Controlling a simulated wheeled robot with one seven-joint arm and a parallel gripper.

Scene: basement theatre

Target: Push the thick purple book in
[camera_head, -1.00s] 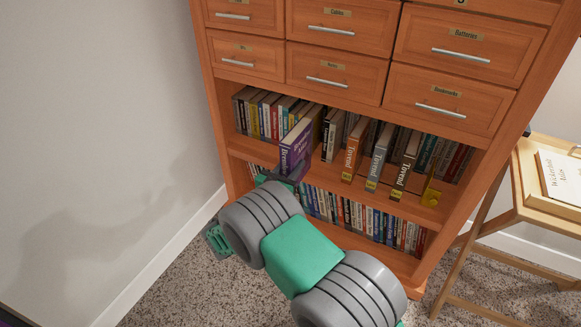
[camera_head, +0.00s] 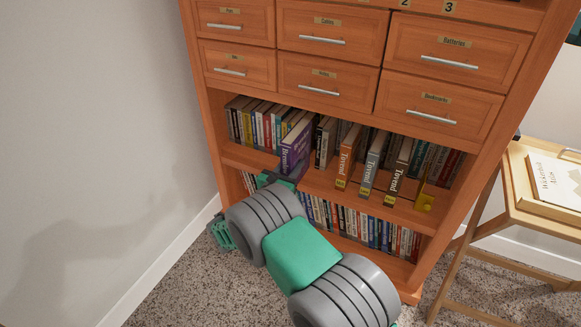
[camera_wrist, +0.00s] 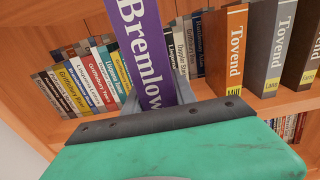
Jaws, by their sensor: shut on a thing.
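The thick purple book (camera_head: 293,151), with "Bremlow" on its spine, stands on the upper open shelf of the wooden cabinet. Its spine sticks out past the row of books to its left. In the wrist view the purple book (camera_wrist: 146,55) rises tall between my grey fingers, and its lower end is hidden behind the gripper body. My gripper (camera_head: 279,180) is at the lower part of the book, at the shelf front. It is shut on the book, one finger on each side.
Orange, grey and dark "Tovend" books (camera_head: 345,160) stand forward to the right, by a yellow bookend (camera_head: 425,197). Thin books (camera_head: 262,122) fill the left. Closed drawers (camera_head: 325,80) are above. A wooden stand (camera_head: 525,205) is at the right, a bare wall at the left.

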